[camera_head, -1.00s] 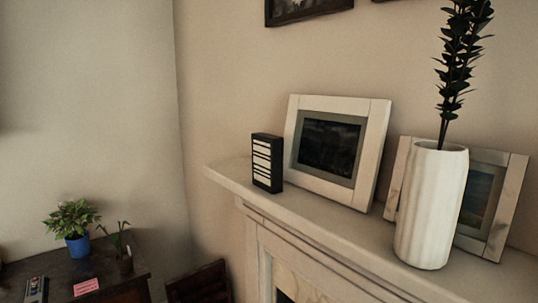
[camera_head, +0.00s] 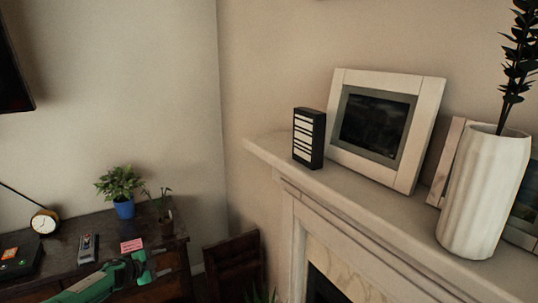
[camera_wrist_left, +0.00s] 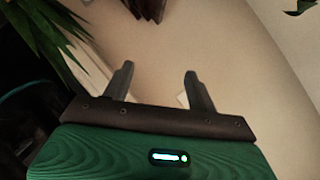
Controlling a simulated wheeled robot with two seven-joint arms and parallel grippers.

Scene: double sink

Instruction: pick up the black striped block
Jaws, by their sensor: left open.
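The black striped block (camera_head: 309,138) stands upright near the left end of the white mantel shelf (camera_head: 345,188). Its front has white stripes, and it is just left of a white picture frame (camera_head: 428,106). My left gripper (camera_head: 158,264) is low in the head view, left of the mantel and well below the block. In the left wrist view its two fingers (camera_wrist_left: 160,85) stand apart with nothing between them. The block cannot be made out in the wrist view. My right gripper is not seen.
A white fluted vase (camera_head: 484,190) with a dark plant stands right on the mantel. A dark table (camera_head: 75,262) at left holds a plant in a blue pot (camera_head: 124,208), a clock (camera_head: 44,222) and a remote. A dark wooden chair (camera_head: 235,262) stands beside the fireplace.

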